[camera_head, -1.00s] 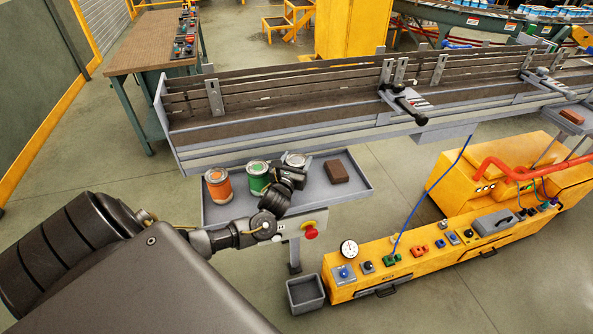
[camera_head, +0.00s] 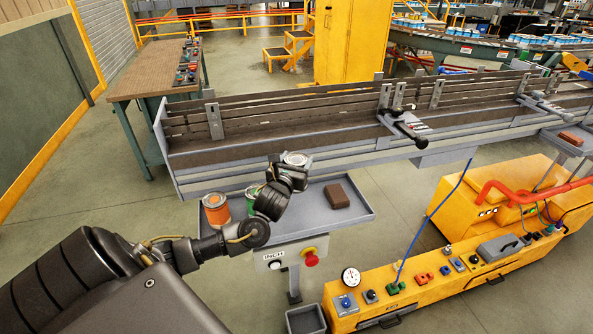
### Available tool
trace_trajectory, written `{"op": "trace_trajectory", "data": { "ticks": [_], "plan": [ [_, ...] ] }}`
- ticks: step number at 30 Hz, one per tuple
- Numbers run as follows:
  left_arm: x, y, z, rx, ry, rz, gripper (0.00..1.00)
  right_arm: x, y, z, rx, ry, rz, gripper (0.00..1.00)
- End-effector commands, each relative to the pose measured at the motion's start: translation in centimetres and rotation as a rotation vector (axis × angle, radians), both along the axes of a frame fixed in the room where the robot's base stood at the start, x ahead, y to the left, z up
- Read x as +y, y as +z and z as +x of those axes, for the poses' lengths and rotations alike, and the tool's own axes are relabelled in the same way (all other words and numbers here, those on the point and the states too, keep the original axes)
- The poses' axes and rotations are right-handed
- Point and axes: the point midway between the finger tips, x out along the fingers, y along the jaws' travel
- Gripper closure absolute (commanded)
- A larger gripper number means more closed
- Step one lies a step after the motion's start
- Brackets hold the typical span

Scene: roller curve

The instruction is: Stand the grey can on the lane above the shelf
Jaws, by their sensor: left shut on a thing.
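My left gripper (camera_head: 292,171) is shut on the grey can (camera_head: 297,158), whose round top shows above the jaws. It holds the can upright above the shelf (camera_head: 345,218), near the lane's front edge. My wrist hides most of the can's side. The lane (camera_head: 270,142) is a long dark conveyor with metal side rails behind and above the shelf. An orange can (camera_head: 216,210) stands on the shelf's left end. A green can (camera_head: 251,205) stands beside it, partly hidden by my wrist. My right gripper is out of view.
A brown block (camera_head: 337,196) lies on the shelf. A panel with a red button (camera_head: 309,260) hangs under the shelf front. Clamp-like brackets (camera_head: 402,122) reach over the lane to the right. The left stretch of the lane is clear.

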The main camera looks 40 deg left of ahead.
Motion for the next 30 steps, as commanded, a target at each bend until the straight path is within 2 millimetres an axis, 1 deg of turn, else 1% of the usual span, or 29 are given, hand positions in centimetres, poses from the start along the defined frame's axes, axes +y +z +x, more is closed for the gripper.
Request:
{"op": "trace_trajectory", "data": {
  "ticks": [8,11,14,16,17,20,24,25,26,29,30],
  "plan": [
    [0.0,0.2,0.0,-0.001,0.000,0.000,0.62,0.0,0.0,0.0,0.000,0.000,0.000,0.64],
    [0.0,0.6,0.0,-0.001,0.000,0.000,0.62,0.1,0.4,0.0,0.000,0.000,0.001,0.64],
    [0.0,2.0,0.0,-0.002,0.000,0.001,0.62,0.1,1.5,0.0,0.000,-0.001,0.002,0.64],
    [0.0,3.6,0.0,-0.003,0.000,0.001,0.62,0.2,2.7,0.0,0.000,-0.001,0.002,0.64],
    [0.0,3.9,0.0,-0.002,0.000,0.001,0.62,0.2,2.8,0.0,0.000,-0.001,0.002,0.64],
    [0.0,5.9,0.0,-0.003,0.000,0.001,0.62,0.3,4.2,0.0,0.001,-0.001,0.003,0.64],
    [0.0,8.2,0.0,-0.003,-0.002,0.001,0.62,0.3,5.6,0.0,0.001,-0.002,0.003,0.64],
    [-0.7,7.6,0.2,0.000,-0.029,0.002,0.62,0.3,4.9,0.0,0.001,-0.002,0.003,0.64],
    [-1.4,7.7,0.4,-0.002,-0.054,0.001,0.62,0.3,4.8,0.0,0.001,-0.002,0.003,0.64],
    [-3.5,8.7,0.6,-0.004,-0.129,0.000,0.62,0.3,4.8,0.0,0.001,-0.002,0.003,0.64],
    [-4.5,9.0,0.6,-0.004,-0.163,0.000,0.62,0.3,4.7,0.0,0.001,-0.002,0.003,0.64]
  ]
}}
